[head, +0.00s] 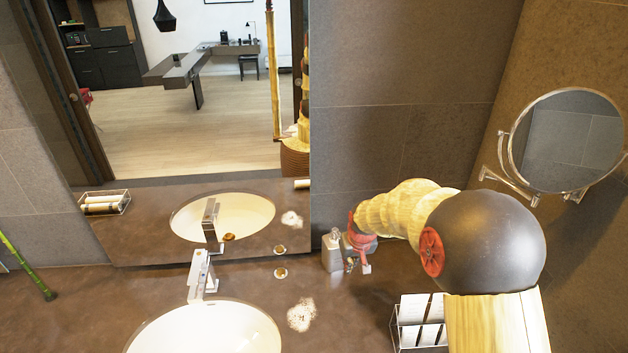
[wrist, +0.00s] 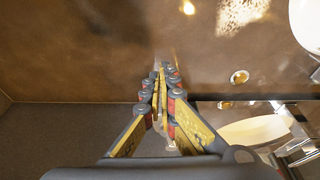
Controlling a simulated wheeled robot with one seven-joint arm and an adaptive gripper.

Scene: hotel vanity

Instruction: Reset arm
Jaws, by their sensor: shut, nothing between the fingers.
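My arm reaches over the brown vanity counter from the right in the head view. My gripper (head: 358,266) is near the back wall, beside a small grey dispenser-like object (head: 331,253), and it partly covers what is behind it. In the wrist view my gripper (wrist: 163,70) has its yellow and grey fingers together, with nothing between them. The counter (wrist: 100,45) shows beyond the fingertips. I cannot tell the exact height of the fingertips above it.
A white sink (head: 210,335) with a chrome faucet (head: 198,275) is at the front left. A small round item (head: 280,273) lies behind a pale patch (head: 301,315). A wire rack (head: 395,330) with white items stands right. A round mirror (head: 567,140) juts from the right wall.

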